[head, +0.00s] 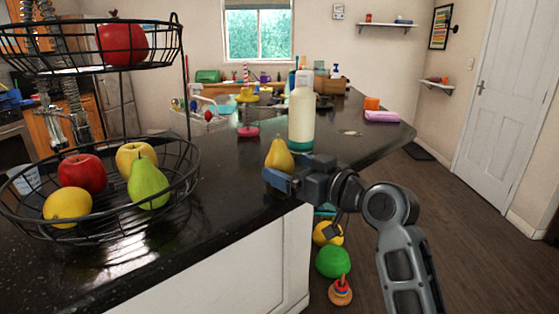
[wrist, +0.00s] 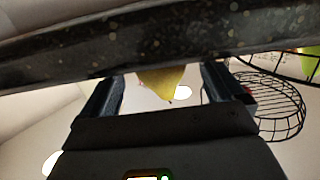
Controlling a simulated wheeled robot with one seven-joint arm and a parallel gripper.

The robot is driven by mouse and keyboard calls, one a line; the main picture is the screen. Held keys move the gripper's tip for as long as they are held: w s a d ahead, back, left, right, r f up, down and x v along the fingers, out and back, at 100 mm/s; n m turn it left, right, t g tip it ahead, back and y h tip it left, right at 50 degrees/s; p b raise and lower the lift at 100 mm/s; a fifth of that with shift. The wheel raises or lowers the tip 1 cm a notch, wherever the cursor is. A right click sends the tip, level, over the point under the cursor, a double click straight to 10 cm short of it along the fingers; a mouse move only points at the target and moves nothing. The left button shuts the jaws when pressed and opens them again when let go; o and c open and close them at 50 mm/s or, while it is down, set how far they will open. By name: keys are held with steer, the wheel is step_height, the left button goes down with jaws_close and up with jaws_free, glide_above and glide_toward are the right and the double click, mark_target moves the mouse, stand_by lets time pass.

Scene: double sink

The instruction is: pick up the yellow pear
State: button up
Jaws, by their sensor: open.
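The yellow pear (head: 279,155) stands upright on the dark countertop near its right edge, in front of a pale bottle. My gripper (head: 277,180) is open at the counter edge, and a finger covers part of the pear's base in the head view. In the wrist view, which looks upside down, the pear (wrist: 162,80) shows between the two spread fingers (wrist: 162,92). The counter edge hides its lower part there. I cannot tell whether the fingers reach around the pear or touch it.
A two-tier wire basket (head: 187,190) with apples, a lemon and a green pear stands at left. The counter edge (wrist: 150,45) is close to my gripper. Toys, including a green ball (head: 333,262), lie below.

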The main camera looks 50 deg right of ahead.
mark_target(274, 160)
steer(key=w, duration=0.1)
steer(key=w+p, duration=0.1)
steer(key=w, duration=0.2)
steer(key=shift+w+d+r, duration=0.2)
steer(key=shift+w+r, duration=0.05)
steer(key=shift+w+f, duration=0.15)
steer(key=shift+w, duration=0.4)
steer(key=shift+c, duration=0.3)
steer(key=c, duration=1)
